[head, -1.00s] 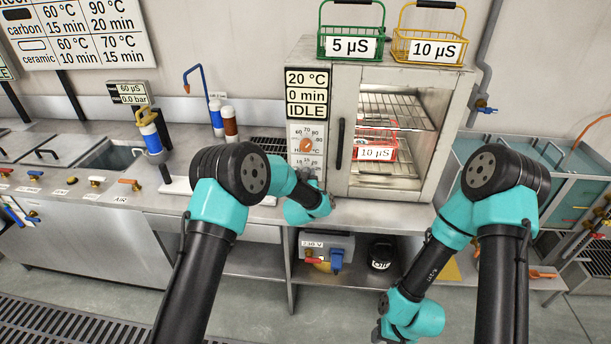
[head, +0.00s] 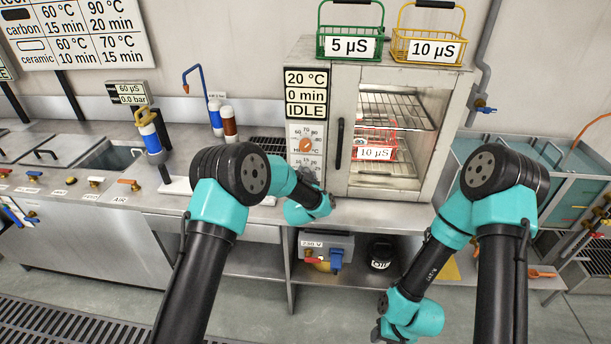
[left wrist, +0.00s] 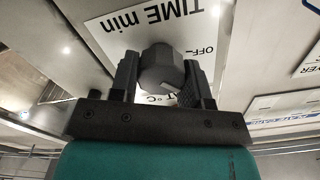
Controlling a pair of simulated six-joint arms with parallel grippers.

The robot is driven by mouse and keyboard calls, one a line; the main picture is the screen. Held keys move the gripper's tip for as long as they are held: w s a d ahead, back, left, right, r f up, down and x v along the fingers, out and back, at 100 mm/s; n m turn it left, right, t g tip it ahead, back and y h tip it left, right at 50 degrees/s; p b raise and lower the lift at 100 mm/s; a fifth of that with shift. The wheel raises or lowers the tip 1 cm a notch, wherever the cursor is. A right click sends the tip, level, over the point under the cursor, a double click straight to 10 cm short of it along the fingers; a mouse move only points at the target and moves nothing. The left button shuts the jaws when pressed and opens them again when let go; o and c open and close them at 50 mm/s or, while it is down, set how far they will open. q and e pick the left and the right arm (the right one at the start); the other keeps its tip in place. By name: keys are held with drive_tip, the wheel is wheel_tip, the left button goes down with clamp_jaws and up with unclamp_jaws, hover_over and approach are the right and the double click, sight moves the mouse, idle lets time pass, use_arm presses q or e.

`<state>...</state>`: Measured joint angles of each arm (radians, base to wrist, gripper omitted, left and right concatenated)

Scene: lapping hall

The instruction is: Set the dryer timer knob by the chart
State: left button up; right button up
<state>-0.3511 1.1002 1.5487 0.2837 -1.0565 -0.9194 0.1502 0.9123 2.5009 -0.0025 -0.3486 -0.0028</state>
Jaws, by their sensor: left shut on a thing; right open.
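The dryer (head: 395,77) stands on the bench, its display (head: 306,94) reading 20 °C, 0 min, IDLE. Below it are an upper dial with an orange knob (head: 306,146) and a lower dial, partly hidden by my left arm. In the left wrist view, my left gripper (left wrist: 160,78) is shut on a dark grey timer knob (left wrist: 160,66) in front of the "TIME min" plate (left wrist: 140,22), with an OFF mark beside it. The chart (head: 80,30) lists carbon and ceramic rows with temperatures and minutes.
A red basket (head: 374,142) labelled 10 µS is inside the dryer. A green basket (head: 350,44) and a yellow basket (head: 430,48) stand on top.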

use_arm(q)
drive_tip(key=o, duration=0.9)
drive_tip(key=shift+o, duration=0.2)
drive_tip(key=s+a, duration=0.2)
drive_tip(key=s, duration=1.5)
drive_tip(key=shift+s, duration=0.15)
